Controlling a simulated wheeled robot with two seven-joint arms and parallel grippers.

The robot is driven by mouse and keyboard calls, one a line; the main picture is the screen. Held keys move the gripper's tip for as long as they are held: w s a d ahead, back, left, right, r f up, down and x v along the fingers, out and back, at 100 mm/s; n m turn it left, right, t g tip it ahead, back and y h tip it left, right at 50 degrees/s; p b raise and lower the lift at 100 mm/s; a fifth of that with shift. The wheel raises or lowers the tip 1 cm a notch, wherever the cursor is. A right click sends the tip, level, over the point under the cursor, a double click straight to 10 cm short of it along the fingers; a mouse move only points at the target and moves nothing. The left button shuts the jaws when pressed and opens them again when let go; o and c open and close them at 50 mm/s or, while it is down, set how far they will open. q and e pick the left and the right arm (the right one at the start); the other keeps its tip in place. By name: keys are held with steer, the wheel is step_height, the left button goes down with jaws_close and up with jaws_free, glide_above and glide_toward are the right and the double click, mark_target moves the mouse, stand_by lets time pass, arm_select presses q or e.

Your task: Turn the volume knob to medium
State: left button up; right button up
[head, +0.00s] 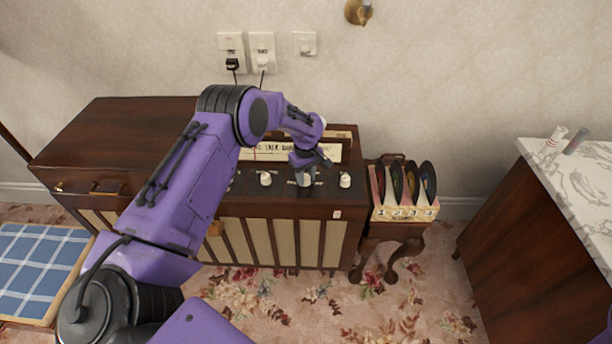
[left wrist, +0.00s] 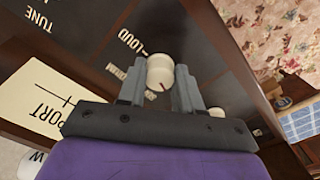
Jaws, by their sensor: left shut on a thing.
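The volume knob (left wrist: 160,70) is a small white cylinder with a dark mark, on the dark brown control panel of the radio cabinet (head: 290,210). In the left wrist view it sits between the two grey fingers of my left gripper (left wrist: 158,90), which is shut on it. The word LOUD (left wrist: 131,41) is printed beside the knob; other lettering close to the fingers is partly covered. In the head view my left gripper (head: 307,180) is over the middle of the panel and largely hides this knob. My right gripper is not in view.
White knobs stand left (head: 265,178) and right (head: 345,180) of my left gripper. A lettered dial card (left wrist: 42,98) lies behind. A record rack (head: 405,212) on a small table stands right of the cabinet. A marble-topped cabinet (head: 580,185) is far right, with patterned carpet between.

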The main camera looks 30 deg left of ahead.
arm_select(q)
steer(key=m, duration=0.4)
steer(key=shift+s+f+m, duration=0.1)
steer(key=shift+f+m, duration=0.05)
steer(key=shift+m, duration=0.15)
steer(key=m, duration=0.5)
steer(key=shift+b, duration=0.4)
steer(key=m, duration=0.5)
steer(key=shift+a+m+b, duration=0.1)
steer(key=shift+m+b, duration=0.2)
steer(key=shift+m, duration=0.1)
steer(key=m, duration=0.4)
steer(key=shift+m, duration=0.4)
steer(key=o, duration=1)
steer(key=shift+o, duration=0.2)
step_height(320, 180, up, 10)
steer(key=b, duration=0.1)
steer(key=shift+r, duration=0.25)
